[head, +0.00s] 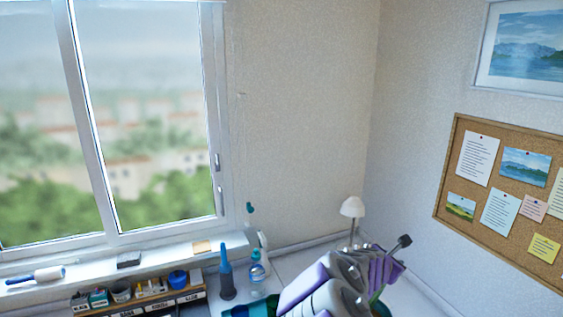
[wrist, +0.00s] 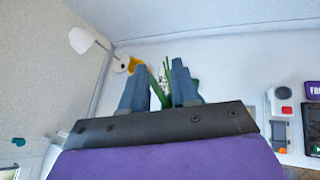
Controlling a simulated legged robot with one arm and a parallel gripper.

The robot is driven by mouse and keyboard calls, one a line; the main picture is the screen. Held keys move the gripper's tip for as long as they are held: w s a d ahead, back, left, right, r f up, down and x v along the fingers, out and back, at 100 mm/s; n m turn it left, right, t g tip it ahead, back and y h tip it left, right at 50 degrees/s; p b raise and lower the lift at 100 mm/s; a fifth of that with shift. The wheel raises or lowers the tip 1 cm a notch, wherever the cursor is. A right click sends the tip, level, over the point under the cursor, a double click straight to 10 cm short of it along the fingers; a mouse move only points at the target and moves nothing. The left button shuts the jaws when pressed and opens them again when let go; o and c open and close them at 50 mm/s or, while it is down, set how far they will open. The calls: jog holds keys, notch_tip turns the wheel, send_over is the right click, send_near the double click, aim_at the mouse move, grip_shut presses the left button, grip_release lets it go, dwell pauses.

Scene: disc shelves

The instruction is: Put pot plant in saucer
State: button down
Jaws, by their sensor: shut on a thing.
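My gripper (wrist: 160,68) shows in the wrist view with its two blue-grey fingers apart. Between and behind them is the pot plant (wrist: 157,92), with long green leaves and small white flowers. The gripper is shut on it. Its pot is hidden behind the gripper's dark bar. In the head view my purple and grey arm covers the lower right, and a bit of green leaf (head: 377,295) shows beside it. I cannot make out the saucer in either view.
A white lamp (head: 352,208) stands in the corner; it also shows in the wrist view (wrist: 84,40). A organizer (head: 134,307) with small items is farther left. White surface shows around the plant.

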jog(key=s+a+f+n+t+y+b, duration=0.1)
jog(key=a+n+t+y+b, duration=0.15)
jog(key=a, duration=0.55)
jog(key=s+a+f+n+t+y+b, duration=0.1)
jog(key=s+a+n+y+b, duration=0.15)
jog(key=a, duration=0.65)
jog(key=w+f+n+y, duration=0.3)
jog(key=f+n, duration=0.1)
jog(key=f, duration=0.9)
jog(key=shift+y, duration=0.3)
jog(key=v, duration=0.5)
jog(key=shift+s+d+r, duration=0.1)
jog(key=shift+s+r, duration=0.05)
jog(key=shift+s, duration=0.05)
jog(key=shift+r, duration=0.1)
